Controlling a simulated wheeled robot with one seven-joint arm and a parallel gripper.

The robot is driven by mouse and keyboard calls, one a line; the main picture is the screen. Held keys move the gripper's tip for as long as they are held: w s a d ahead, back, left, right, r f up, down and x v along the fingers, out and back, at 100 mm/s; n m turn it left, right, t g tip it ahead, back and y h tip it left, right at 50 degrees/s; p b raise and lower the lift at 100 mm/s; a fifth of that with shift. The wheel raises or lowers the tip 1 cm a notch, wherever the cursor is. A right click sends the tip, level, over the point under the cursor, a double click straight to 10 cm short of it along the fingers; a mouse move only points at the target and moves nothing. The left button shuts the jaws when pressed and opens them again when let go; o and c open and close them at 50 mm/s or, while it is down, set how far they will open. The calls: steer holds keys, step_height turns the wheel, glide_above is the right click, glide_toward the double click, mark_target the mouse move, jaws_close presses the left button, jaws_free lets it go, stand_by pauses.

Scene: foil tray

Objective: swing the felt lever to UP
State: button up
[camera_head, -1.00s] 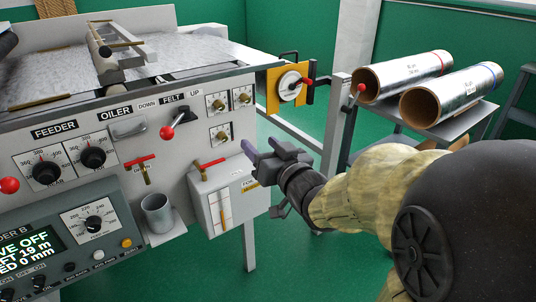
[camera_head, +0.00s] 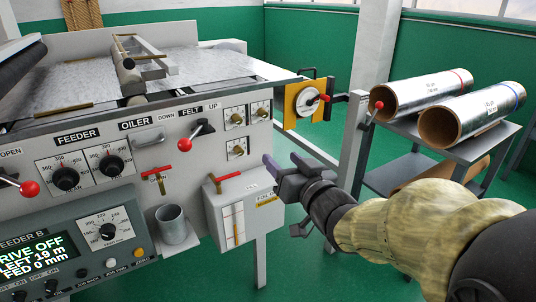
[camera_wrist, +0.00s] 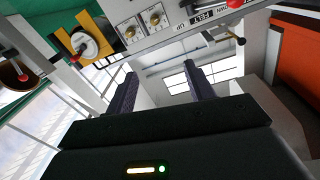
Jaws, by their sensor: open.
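The felt lever (camera_head: 184,145) is a short dark arm with a red ball knob on the machine's front panel, under the FELT label between DOWN and UP. Its knob hangs to the lower left of its pivot, on the DOWN side. In the wrist view the felt lever (camera_wrist: 235,5) shows at the top right edge, its knob near the FELT label. My gripper (camera_head: 282,164) is open and empty, to the right of the lever and lower, in front of the panel's right part. In the wrist view its two fingers (camera_wrist: 158,85) stand apart with nothing between them.
A red-handled valve (camera_head: 226,177) sits above a white box (camera_head: 234,213) just left of my gripper. A yellow plate with a crank (camera_head: 310,100) is at the machine's right corner. Foil rolls (camera_head: 425,95) lie on a grey stand at right. A metal cup (camera_head: 172,225) stands below the panel.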

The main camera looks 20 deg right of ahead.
step_height(320, 180, up, 9)
steer(key=p, duration=0.7)
steer(key=shift+r+p, duration=0.2)
steer(key=shift+p, duration=0.15)
step_height(320, 180, down, 16)
steer(key=s+m+g+h, duration=0.15)
steer(key=g+h, duration=0.25)
steer(key=g, duration=0.4)
steer(key=s+a+f+n+g, duration=0.2)
steer(key=s+a+f+g, duration=0.1)
steer(key=s+f+g, duration=0.55)
step_height(320, 180, up, 20)
steer(key=s+t+p, duration=0.1)
steer(key=p, duration=2)
steer(key=shift+s+r+y, duration=0.15)
steer(key=shift+s+y, duration=0.15)
steer(key=shift+m+t, duration=0.25)
steer(key=shift+c, duration=0.2)
